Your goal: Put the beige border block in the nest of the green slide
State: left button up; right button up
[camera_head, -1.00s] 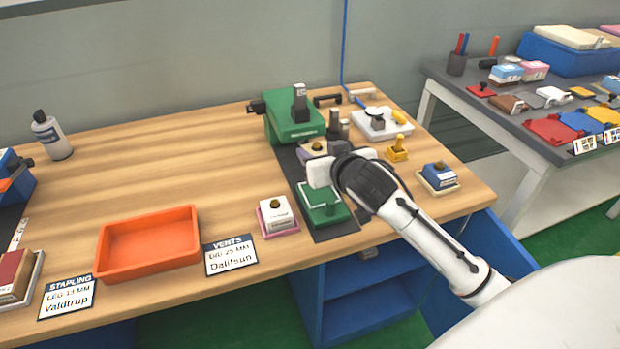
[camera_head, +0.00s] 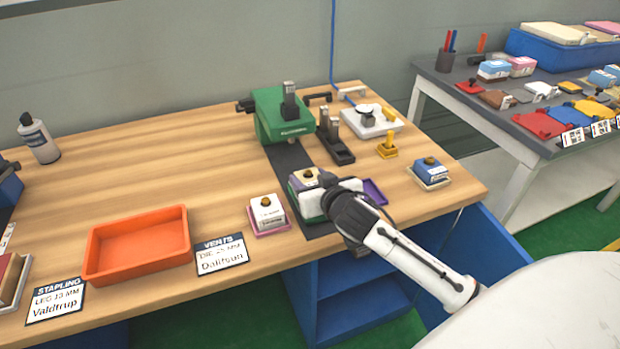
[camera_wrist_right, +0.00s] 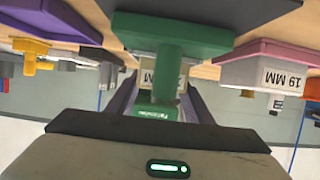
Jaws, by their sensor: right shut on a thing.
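The beige border block (camera_head: 302,183), with a brass knob on top, is at the left tip of my right gripper (camera_head: 318,184), which is shut on it. The block is low over the green slide (camera_head: 312,216) on the black mat. Whether it rests fully in the nest cannot be told, as the gripper and block hide it. In the right wrist view, inverted, the green slide (camera_wrist_right: 170,35) with its upright handle fills the middle, and part of a label shows behind the handle between the fingers. My left gripper is not in view.
A pink-based white block (camera_head: 267,212) stands close on the left, a purple tray (camera_head: 374,192) close on the right. The green press (camera_head: 283,115) and a black stapler-like tool (camera_head: 336,152) stand behind. An orange tray (camera_head: 137,245) lies further left, with bare table behind it.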

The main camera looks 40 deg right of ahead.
jog(key=o, duration=1.1)
jog(key=shift+s+r, duration=0.1)
jog(key=shift+r, duration=0.15)
jog(key=v, duration=1.2)
jog(key=shift+f+p, duration=0.1)
jog(key=shift+p, duration=0.2)
